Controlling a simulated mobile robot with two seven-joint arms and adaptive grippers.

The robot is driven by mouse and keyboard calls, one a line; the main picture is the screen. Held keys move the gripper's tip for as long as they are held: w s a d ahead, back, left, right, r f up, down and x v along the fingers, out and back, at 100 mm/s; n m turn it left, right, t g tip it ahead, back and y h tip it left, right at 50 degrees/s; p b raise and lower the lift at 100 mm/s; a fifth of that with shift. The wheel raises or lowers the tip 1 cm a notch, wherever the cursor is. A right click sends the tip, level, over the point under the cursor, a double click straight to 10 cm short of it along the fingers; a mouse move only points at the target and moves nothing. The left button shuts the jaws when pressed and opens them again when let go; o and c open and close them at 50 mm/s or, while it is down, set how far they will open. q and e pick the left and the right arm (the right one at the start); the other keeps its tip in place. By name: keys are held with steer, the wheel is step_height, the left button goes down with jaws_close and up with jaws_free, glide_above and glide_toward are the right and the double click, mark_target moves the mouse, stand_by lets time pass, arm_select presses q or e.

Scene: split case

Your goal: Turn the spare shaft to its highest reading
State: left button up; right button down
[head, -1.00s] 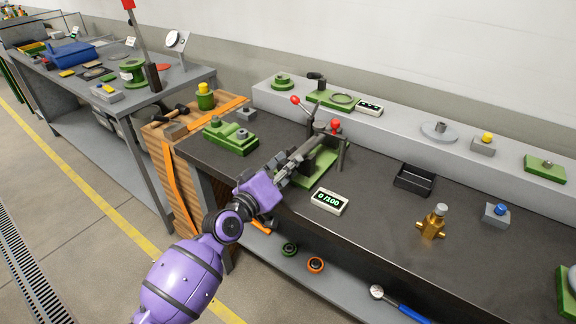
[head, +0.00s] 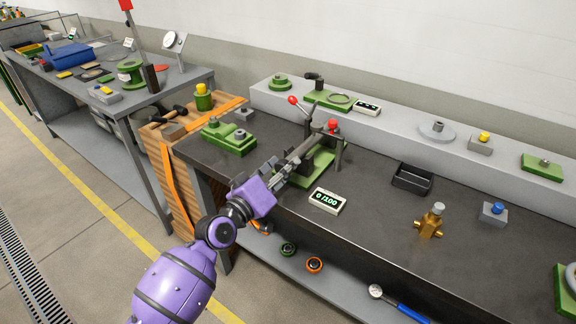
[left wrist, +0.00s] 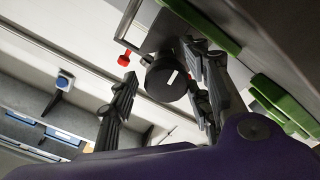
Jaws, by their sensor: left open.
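A fixture with a green base (head: 322,163) stands near the front edge of the dark bench, with upright posts and red-tipped handles (head: 333,124). A small display (head: 328,201) beside it reads 0/100. My left gripper (head: 299,153) reaches the fixture from the front left and partly hides it. In the left wrist view, a black round shaft end (left wrist: 166,80) with a white mark lies between the spread fingers of my left gripper (left wrist: 163,66). The fingers are open, and I cannot tell whether either touches it. My right gripper is out of view.
A green block (head: 229,139) stands left of the fixture. A black tray (head: 412,179), a brass fitting (head: 431,221) and a grey block with a blue knob (head: 493,212) are to the right. A raised grey ledge (head: 390,124) runs behind. The bench between them is clear.

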arm_select(q)
steer(key=v, duration=1)
steer(key=shift+s, duration=0.2)
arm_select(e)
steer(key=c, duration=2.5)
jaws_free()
